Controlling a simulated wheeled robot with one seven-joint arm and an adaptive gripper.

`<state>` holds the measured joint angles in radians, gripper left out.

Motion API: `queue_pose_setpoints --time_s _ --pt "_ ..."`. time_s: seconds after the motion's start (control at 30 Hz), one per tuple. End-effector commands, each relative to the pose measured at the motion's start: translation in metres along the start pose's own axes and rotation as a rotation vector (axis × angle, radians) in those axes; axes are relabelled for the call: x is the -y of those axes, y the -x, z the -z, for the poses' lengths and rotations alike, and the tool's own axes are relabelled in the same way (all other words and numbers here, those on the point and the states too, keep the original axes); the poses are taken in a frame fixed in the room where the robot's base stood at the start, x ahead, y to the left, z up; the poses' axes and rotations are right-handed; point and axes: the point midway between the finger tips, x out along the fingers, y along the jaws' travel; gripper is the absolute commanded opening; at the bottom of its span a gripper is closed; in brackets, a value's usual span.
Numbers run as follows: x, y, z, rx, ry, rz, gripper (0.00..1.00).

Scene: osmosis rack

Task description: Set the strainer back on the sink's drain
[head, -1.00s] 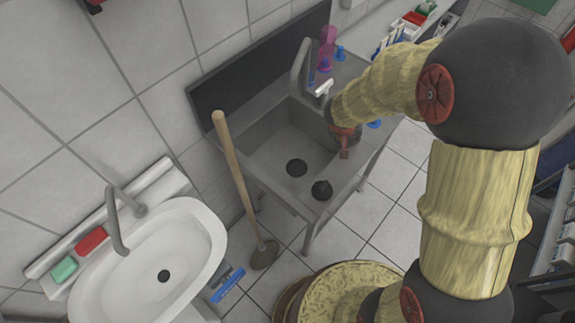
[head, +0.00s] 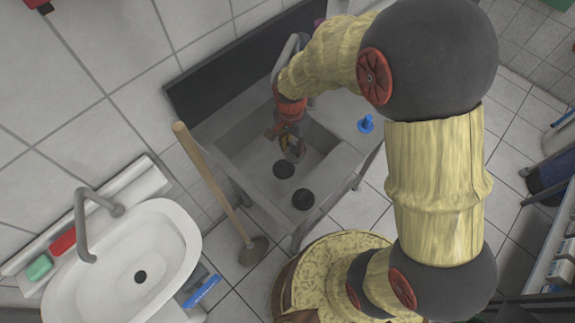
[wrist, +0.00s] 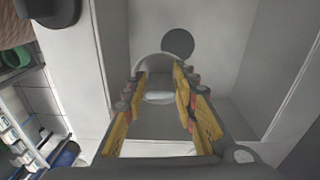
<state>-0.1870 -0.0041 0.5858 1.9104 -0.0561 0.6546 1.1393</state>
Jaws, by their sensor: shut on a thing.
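My gripper (head: 291,146) is over the basin of the metal sink (head: 245,160) in the head view, pointing down. It is shut on a pale grey rounded piece, which looks like the strainer (wrist: 158,72), held between the fingers in the wrist view. The fingers (wrist: 159,96) partly cover the strainer. The drain (head: 284,169) is a dark round spot on the basin floor, just below the gripper tips in the head view. A dark disc, apparently the drain, shows beyond the strainer in the wrist view (wrist: 178,42). The strainer looks apart from it.
A wooden-handled plunger (head: 208,173) leans at the sink's left. A blue item (head: 366,124) stands on the right side. A white washbasin (head: 170,245) is at lower left. My arm hides the tap partly.

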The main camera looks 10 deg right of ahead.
Motion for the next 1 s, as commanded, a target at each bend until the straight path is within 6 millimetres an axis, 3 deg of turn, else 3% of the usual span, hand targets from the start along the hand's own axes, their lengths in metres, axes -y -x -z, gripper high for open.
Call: queue_pose_setpoints --time_s 0.17,0.5,0.7,1.0 --pt "0.002 -0.011 -0.014 0.03 -0.054 0.014 0.02" --pt "0.004 -0.093 -0.016 0.031 -0.055 0.013 0.02" --pt "0.005 -0.129 -0.017 0.029 -0.054 0.015 0.02" --pt "0.016 -0.138 -0.016 0.027 -0.053 0.019 0.02"
